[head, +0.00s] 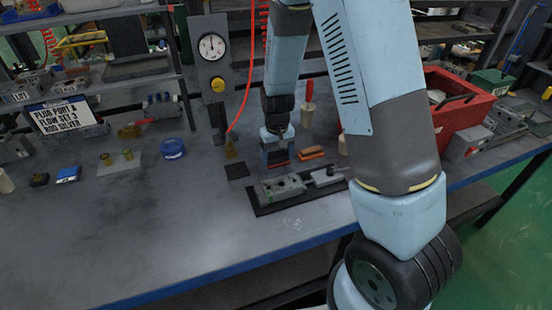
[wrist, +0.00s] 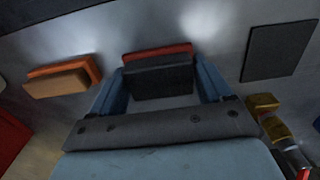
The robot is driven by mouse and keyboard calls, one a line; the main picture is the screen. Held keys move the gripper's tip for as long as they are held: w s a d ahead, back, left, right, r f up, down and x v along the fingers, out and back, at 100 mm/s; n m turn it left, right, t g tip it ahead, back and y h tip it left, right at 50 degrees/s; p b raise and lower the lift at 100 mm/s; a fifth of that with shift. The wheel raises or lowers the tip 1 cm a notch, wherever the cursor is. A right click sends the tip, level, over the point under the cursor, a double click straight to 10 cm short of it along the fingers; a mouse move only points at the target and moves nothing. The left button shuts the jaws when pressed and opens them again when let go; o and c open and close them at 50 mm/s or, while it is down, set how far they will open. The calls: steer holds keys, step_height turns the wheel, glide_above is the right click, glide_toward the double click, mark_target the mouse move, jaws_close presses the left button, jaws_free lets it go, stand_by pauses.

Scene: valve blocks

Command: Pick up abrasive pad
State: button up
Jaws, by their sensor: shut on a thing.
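My gripper (head: 277,158) points down above the bench, just behind the grey valve block (head: 282,187). It is shut on a dark grey pad with a red layer, which I take as the abrasive pad (wrist: 158,78). In the wrist view the pad lies across between my two blue fingers (wrist: 158,85). A red edge of the pad (head: 278,164) shows under my gripper in the head view. I cannot tell whether the pad touches the bench. An orange and tan block (head: 311,153) lies just right of my gripper; it also shows in the wrist view (wrist: 62,78).
A flat dark square (head: 237,171) lies left of my gripper, with a brass-coloured piece (head: 231,148) behind it. A red-handled tool (head: 308,105) stands behind. The bench's front left (head: 150,230) is clear.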

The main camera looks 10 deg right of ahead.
mark_target(277, 155)
steer(key=shift+r, duration=0.55)
step_height(277, 155, up, 2)
steer(key=shift+r, duration=0.15)
steer(key=s+d+r, duration=0.2)
steer(key=s+r, duration=0.2)
steer(key=s, duration=0.2)
steer(key=s+d+r, duration=0.3)
steer(key=s+r, duration=0.2)
steer(key=s, duration=0.2)
steer(key=shift+d+r, duration=0.25)
steer(key=shift+r, duration=0.05)
